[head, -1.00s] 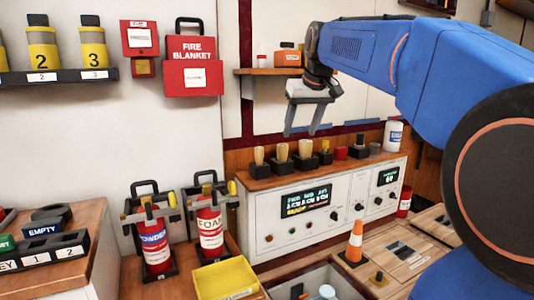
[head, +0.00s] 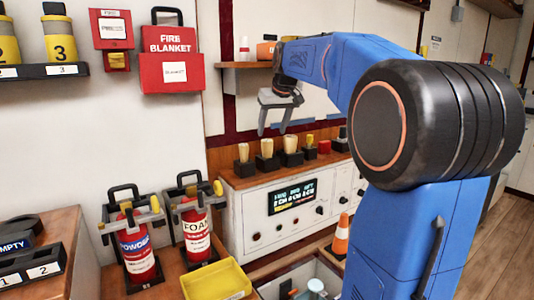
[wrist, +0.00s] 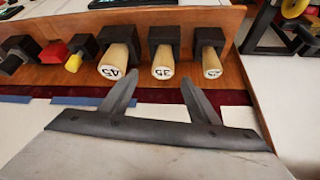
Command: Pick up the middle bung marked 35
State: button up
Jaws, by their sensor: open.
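The middle bung marked 35 (wrist: 163,62) is a pale tapered peg in a black block, between the bungs marked 45 (wrist: 120,65) and 25 (wrist: 211,62) in the wrist view. In the head view, the middle bung (head: 266,148) stands upright in the row on top of the white panel cabinet. My gripper (head: 273,132) hangs above the row, open and empty. In the wrist view, the gripper's (wrist: 160,79) two fingers are spread, with the 35 bung lined up between them. The fingers look apart from all the bungs.
A yellow knob (head: 310,140) and a red block (head: 324,147) sit right of the bungs. A shelf (head: 245,65) is on the wall above. Two extinguishers (head: 137,245) (head: 195,228) and a yellow tray (head: 215,280) are at lower left. An orange cone (head: 341,236) stands in front.

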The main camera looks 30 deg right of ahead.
aim_at(267, 141)
jog(key=shift+a+x, duration=0.15)
jog(key=shift+x, duration=1.65)
jog(key=shift+a+x, duration=0.15)
jog(key=shift+x, duration=1.65)
jog(key=shift+c, duration=0.4)
jog(key=c, duration=1.1)
jog(key=shift+o, duration=0.2)
